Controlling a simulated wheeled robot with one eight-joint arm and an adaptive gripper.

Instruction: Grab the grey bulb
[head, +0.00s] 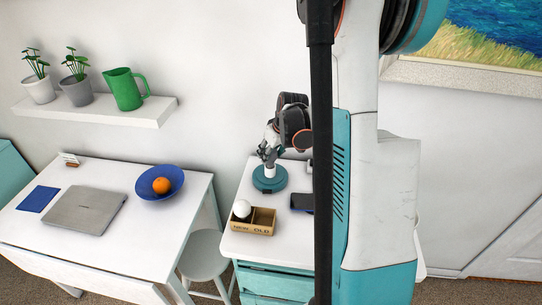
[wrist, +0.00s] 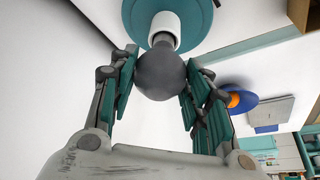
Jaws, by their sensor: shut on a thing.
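The grey bulb (wrist: 160,72) is a dark round globe in the wrist view. Its neck meets the white socket (wrist: 164,26) of a lamp with a round teal base (wrist: 200,22). In the head view the lamp's teal base (head: 269,181) stands on the white cabinet top. My gripper (wrist: 160,80) is shut on the bulb, with its teal-padded fingers on both sides of the globe. In the head view my gripper (head: 268,154) is directly above the socket, and the bulb is hidden or too small to make out.
A cardboard box (head: 263,222) marked NEW and OLD is at the cabinet's front; a white bulb (head: 241,208) sits in the NEW side, and the OLD side looks empty. A dark flat object (head: 301,202) lies right of it. The wall is close behind the lamp.

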